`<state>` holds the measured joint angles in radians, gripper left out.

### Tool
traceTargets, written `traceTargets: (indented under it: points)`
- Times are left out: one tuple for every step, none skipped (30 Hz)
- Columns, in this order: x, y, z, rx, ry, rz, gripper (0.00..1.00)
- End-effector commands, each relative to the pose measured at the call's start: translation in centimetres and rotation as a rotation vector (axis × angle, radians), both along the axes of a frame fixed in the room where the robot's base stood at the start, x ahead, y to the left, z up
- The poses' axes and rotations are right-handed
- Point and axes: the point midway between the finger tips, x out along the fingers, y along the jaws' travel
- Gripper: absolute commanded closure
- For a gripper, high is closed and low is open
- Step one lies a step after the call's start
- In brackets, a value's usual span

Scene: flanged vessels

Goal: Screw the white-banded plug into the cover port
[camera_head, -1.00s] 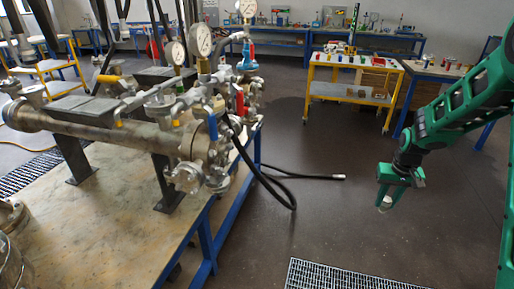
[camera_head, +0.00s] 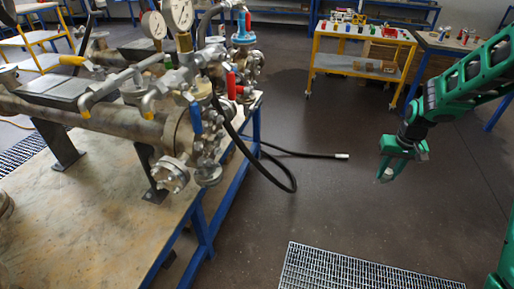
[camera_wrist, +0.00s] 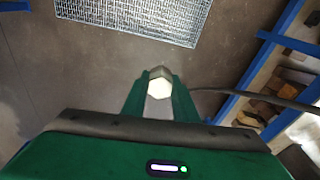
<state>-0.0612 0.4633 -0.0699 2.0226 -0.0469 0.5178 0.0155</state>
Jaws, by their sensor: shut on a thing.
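My gripper (camera_head: 389,169) is shut on a small pale plug (camera_wrist: 158,87) and holds it in the air over the floor. In the wrist view the plug's light, hexagon-like end shows between the fingertips; a white band cannot be told apart for certain. In the head view the plug (camera_head: 387,174) is a small light spot at the fingertips. The flanged vessel (camera_head: 95,122) lies on its side on the table to the left, well apart from my gripper. A round bolted flange (camera_head: 169,176) faces out near its front end. I cannot tell which opening is the cover port.
The vessel's table (camera_head: 90,215) has a blue frame. A black hose (camera_head: 293,178) loops down and lies on the floor. A floor grating (camera_head: 340,270) is at the front. A yellow cart (camera_head: 358,67) stands behind. Open floor lies between table and gripper.

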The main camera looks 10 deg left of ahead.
Motion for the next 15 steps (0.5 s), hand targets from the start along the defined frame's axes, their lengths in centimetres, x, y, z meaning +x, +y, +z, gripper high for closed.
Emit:
traceTargets:
  points:
    - [-0.1,1.0,-0.5,0.011,-0.002,0.022,1.00]
    - [-0.2,1.7,-0.9,0.022,-0.007,0.039,1.00]
    - [-0.3,2.8,-1.4,0.038,-0.015,0.066,1.00]
    - [-0.3,3.8,-1.9,0.055,-0.022,0.091,1.00]
    - [-0.4,4.9,-2.4,0.074,-0.030,0.118,1.00]
    - [-0.7,6.6,-3.2,0.105,-0.041,0.157,1.00]
    - [-0.9,7.9,-3.7,0.131,-0.051,0.187,1.00]
    - [-1.1,9.3,-4.1,0.160,-0.061,0.217,1.00]
    - [-1.5,11.3,-4.8,0.202,-0.074,0.257,1.00]
    - [-1.8,12.7,-5.1,0.236,-0.084,0.288,1.00]
    - [-2.1,14.2,-5.4,0.272,-0.093,0.315,1.00]
    - [-2.6,16.1,-5.8,0.322,-0.104,0.350,1.00]
    - [-3.0,17.6,-6.0,0.363,-0.113,0.374,1.00]
    - [-3.5,19.0,-6.1,0.405,-0.123,0.397,1.00]
    - [-4.0,21.0,-6.1,0.465,-0.134,0.427,1.00]
